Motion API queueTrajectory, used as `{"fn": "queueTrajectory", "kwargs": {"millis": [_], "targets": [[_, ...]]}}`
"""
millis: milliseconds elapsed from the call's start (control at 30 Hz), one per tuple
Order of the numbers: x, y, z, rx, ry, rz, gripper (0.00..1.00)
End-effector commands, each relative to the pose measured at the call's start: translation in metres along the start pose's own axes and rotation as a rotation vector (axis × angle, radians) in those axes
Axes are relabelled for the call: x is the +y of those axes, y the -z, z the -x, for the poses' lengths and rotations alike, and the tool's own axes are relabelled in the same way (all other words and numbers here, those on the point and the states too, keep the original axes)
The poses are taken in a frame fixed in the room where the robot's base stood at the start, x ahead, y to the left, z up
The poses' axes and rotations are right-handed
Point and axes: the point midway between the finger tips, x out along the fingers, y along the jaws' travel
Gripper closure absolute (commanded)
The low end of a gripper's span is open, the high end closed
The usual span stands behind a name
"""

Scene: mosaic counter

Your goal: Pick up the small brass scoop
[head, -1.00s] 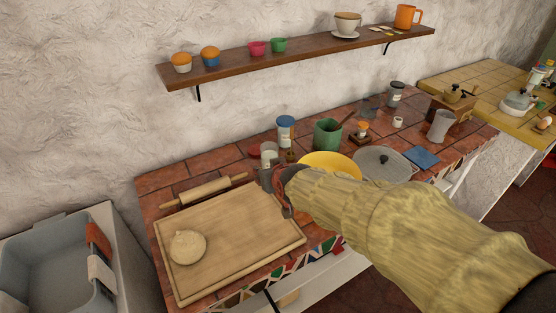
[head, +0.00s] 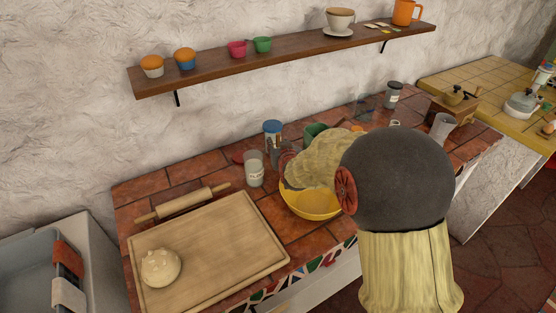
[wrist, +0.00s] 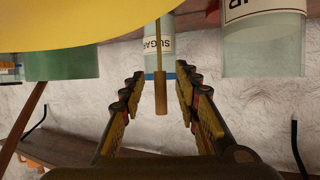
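My gripper (wrist: 160,76) is open, with one finger on each side of the handle and a visible gap on both sides. In the head view my arm covers most of the gripper, and I cannot make out the scoop there.
A jar labelled SUGAR (wrist: 163,48) stands behind the scoop, and a labelled glass jar (wrist: 262,42) is beside it. A yellow bowl (head: 310,205) sits under my arm. A cutting board (head: 215,245) with dough (head: 160,267) and a rolling pin (head: 183,203) lie to the left.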

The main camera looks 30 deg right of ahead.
Motion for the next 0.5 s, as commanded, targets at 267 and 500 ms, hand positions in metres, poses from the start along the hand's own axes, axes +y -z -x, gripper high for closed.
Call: {"fn": "queueTrajectory", "kwargs": {"millis": [267, 500], "targets": [[0.0, 0.0005, -0.0145, 0.0, 0.0, 0.0, 0.68], [-0.0001, 0.0006, -0.014, 0.0, 0.0, 0.0, 0.74]]}}
